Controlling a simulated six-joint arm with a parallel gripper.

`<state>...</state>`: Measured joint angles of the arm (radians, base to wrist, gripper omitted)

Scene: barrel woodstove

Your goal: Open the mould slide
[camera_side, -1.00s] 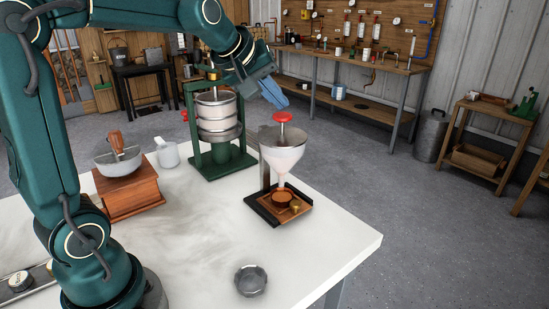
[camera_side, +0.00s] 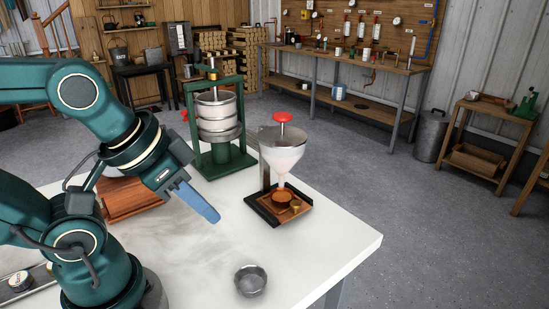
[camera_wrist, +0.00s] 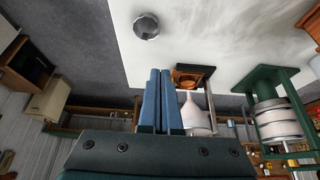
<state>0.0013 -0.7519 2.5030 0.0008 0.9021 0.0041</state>
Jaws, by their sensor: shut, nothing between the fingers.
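The mould stand has a dark base (camera_side: 262,208) on the white table. A flat brown slide (camera_side: 284,211) lies in it, with a round brown piece (camera_side: 281,198) and a small brass knob (camera_side: 296,206) on top. A pale funnel (camera_side: 282,156) with a red knob (camera_side: 283,117) stands over the slide. My gripper (camera_side: 214,218) is shut and empty, left of the stand and apart from it, its blue fingers angled down to the right. In the wrist view the fingers (camera_wrist: 159,72) point towards the table beside the funnel (camera_wrist: 194,113); the slide is partly visible there.
A green press (camera_side: 222,162) with a metal drum stands behind, left of the stand. A grey bowl (camera_side: 251,280) sits near the front edge. A brown wooden box (camera_side: 130,200) is partly hidden by my arm. The table between the bowl and stand is clear.

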